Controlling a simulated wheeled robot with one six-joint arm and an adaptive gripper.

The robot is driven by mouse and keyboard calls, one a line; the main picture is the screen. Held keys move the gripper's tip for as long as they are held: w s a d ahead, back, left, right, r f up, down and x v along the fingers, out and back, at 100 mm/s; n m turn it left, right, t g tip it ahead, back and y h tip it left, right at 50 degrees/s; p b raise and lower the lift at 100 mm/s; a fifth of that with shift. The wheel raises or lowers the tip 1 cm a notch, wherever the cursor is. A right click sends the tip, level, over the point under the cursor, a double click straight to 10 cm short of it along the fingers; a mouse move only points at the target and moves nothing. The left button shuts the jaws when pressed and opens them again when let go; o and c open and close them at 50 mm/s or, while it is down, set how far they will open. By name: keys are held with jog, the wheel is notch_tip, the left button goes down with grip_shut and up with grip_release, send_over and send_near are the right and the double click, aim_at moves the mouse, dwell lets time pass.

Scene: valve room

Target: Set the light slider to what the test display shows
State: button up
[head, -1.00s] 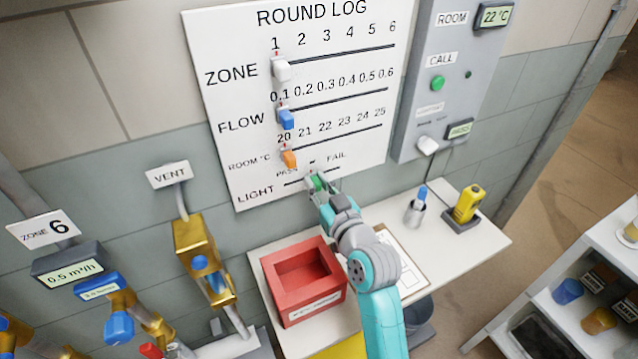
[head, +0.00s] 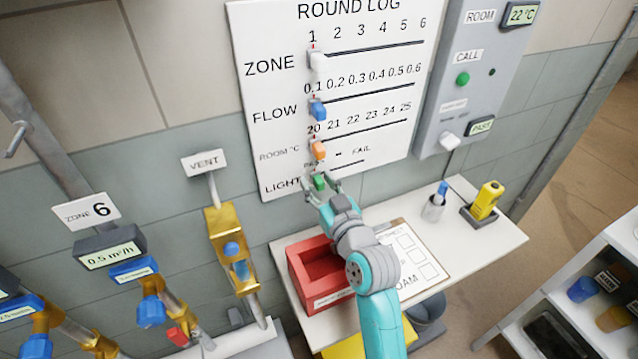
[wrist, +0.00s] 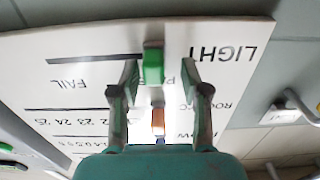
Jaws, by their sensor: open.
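The green light slider (head: 319,182) sits at the left end of its track, below the PASS mark, on the white ROUND LOG board (head: 248,100). The test display (head: 481,126) on the grey wall panel reads PASS. My gripper (head: 322,189) is open at the green slider, with its fingers on either side of it. In the wrist view, which is upside down, the green slider (wrist: 153,65) stands between the spread fingers (wrist: 160,78), nearer the left one. Whether a finger touches it is not clear.
White, blue (head: 318,110) and orange (head: 318,150) sliders sit above the green one, at the left ends of their tracks. Below are a red box (head: 298,268), a clipboard (head: 428,262) and a yellow device (head: 487,200) on a shelf. Gold pipework (head: 222,225) stands left.

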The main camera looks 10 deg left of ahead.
jog(key=shift+s+d, duration=0.1)
jog(key=v, duration=1.1)
jog(key=shift+s+d, duration=0.2)
jog(key=shift+s, duration=0.1)
jog(key=s+d+f+m+h, duration=0.5)
jog(key=s+d+f+h, duration=0.1)
jog(key=s+d+f, duration=0.9)
jog(key=s+d+r+m+h, duration=0.1)
jog(key=s+d+h, duration=0.1)
jog(key=s, duration=1)
jog(key=s+d+h, duration=0.2)
jog(key=s+d, duration=0.2)
jog(key=s, duration=0.7)
jog(key=shift+s+r+m, duration=0.35)
jog(key=shift+m, duration=0.05)
dwell(1.7)
